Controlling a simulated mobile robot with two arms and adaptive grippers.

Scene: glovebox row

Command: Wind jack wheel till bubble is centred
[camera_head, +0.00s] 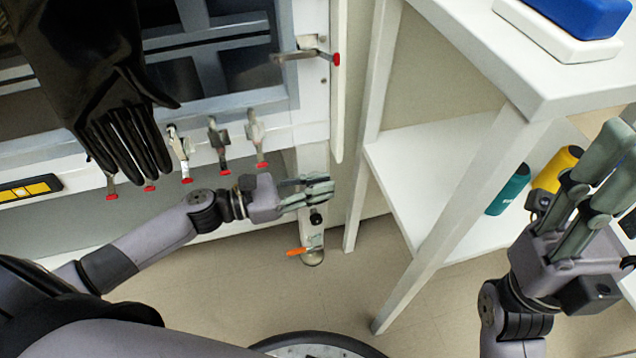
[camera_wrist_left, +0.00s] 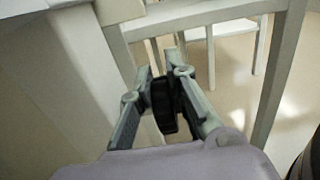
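A small black wheel (camera_head: 316,218) sits on a pale jack leg (camera_head: 312,233) at the lower right corner of the glovebox. The black wheel (camera_wrist_left: 163,104) also shows in the left wrist view, between my left fingers, with one on each side. I cannot tell whether both fingers press on it. My left gripper (camera_head: 318,186) partly covers the top of the leg in the head view. I cannot make out a bubble. My right gripper (camera_head: 606,168) is at the right edge, fingers apart and empty, far from the wheel.
An orange lever (camera_head: 298,251) sticks out low on the leg. Floor shows between.

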